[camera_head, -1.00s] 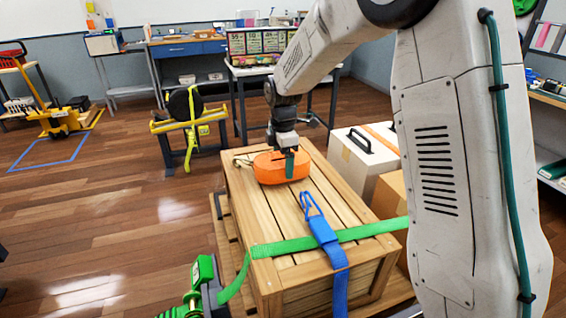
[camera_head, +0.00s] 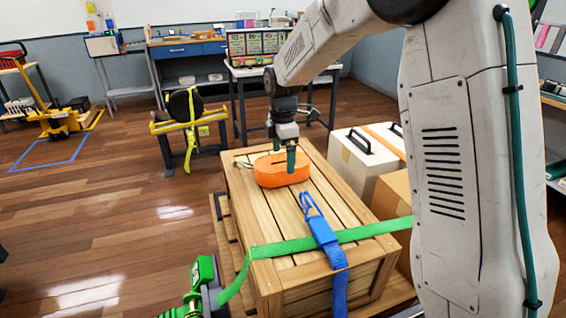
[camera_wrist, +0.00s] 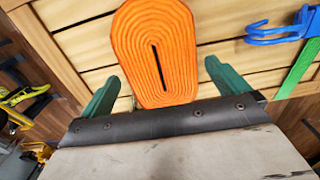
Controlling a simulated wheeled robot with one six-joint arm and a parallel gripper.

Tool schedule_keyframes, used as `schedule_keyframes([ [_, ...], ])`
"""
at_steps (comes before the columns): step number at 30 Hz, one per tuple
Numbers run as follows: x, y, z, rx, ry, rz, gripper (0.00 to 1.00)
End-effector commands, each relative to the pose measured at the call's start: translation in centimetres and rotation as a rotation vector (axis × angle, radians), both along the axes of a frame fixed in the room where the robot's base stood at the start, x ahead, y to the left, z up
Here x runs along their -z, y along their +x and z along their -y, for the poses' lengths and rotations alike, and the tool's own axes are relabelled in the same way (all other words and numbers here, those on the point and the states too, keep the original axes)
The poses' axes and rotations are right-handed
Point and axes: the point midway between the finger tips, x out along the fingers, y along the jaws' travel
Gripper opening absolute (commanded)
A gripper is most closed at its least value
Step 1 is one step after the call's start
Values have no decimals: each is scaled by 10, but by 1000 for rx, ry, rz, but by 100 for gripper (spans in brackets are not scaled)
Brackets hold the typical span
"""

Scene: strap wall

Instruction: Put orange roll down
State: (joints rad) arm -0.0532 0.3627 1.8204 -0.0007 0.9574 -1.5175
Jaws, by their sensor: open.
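The orange roll (camera_head: 281,170) is a flat coiled strap with a narrow slot. It lies on the far end of the wooden crate's lid (camera_head: 262,215). In the wrist view the roll (camera_wrist: 156,50) sits between the two green fingers of my gripper (camera_wrist: 160,85). The fingers are spread wide, with a gap visible on either side of the roll. The exact height of the fingertips above the lid is hard to tell.
A green strap (camera_head: 290,246) and a blue strap with a hook (camera_head: 325,240) cross the crate's near part. White boxes (camera_head: 355,165) stand to the crate's right. A green ratchet (camera_head: 203,272) is at the near left. A yellow stand (camera_head: 188,122) is beyond the crate.

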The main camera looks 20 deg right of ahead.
Motion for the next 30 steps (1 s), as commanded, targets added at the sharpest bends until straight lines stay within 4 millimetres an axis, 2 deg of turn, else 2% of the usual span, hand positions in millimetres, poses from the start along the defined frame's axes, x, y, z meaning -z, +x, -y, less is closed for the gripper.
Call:
schedule_keyframes([
  [3, -29, 1, 0, 0, 0, 5, 100],
  [9, -67, 0, 0, 0, 0, 3, 100],
  [13, -81, 0, 0, 0, 0, 2, 100],
  [22, -93, -6, 1, 24, 0, 3, 100],
  [26, -113, -39, 5, 149, 2, 16, 100],
  [29, -134, -84, 10, 323, 6, 31, 100],
  [30, -141, -104, 13, 403, 8, 37, 100],
])
